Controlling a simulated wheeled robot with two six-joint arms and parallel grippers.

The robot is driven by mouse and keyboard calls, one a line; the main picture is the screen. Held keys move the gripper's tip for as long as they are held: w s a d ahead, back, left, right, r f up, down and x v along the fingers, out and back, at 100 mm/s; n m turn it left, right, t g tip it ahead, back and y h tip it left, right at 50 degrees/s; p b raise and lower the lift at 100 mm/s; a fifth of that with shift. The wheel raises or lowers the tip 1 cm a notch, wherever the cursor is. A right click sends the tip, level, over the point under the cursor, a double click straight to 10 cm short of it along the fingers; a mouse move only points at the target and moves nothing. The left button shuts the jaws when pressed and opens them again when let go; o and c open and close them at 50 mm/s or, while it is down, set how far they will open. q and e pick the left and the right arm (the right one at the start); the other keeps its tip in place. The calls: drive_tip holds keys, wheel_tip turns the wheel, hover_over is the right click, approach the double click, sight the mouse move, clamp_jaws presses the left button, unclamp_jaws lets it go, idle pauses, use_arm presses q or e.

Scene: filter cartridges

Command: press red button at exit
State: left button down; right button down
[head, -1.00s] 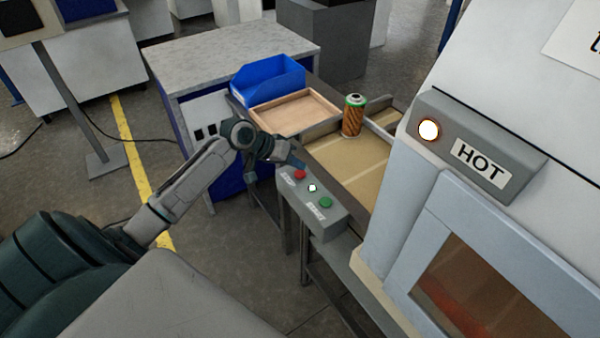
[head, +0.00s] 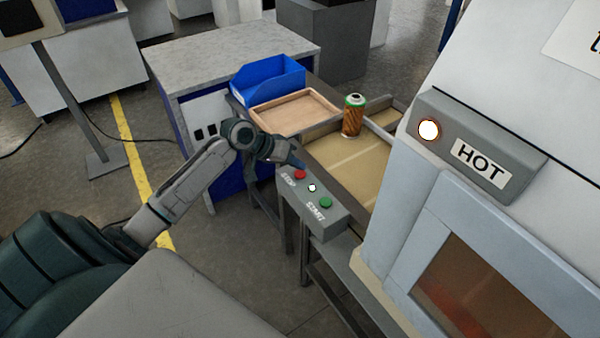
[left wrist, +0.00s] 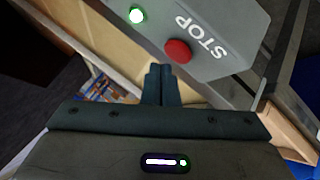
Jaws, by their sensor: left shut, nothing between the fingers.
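The red button (head: 300,174) sits at the far end of a grey control box (head: 318,222) beside the conveyor's exit. In the left wrist view the red button (left wrist: 178,51) is round, next to the white word STOP. My left gripper (head: 297,163) is shut and empty, just beyond the button in the head view. In the left wrist view its shut fingertips (left wrist: 161,68) point at the button and lie very close to it; I cannot tell whether they touch. A green button (head: 326,202) and a small lit white lamp (head: 312,188) are on the same box. My right gripper is not in view.
A filter cartridge (head: 353,116) stands upright on the conveyor belt (head: 350,165). A wooden tray (head: 296,108) and a blue bin (head: 268,80) are at the back. The oven housing with a HOT sign (head: 479,163) and lit lamp stands at the right.

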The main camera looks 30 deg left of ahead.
sight(296, 174)
use_arm(q)
drive_tip(key=shift+f, duration=0.15)
drive_tip(key=shift+f, duration=0.3)
drive_tip(key=shift+f, duration=0.45)
idle(0.8)
drive_tip(key=shift+r+p, duration=0.9)
wheel_tip(296, 174, up, 5)
drive_tip(key=p, duration=0.5)
idle(0.6)
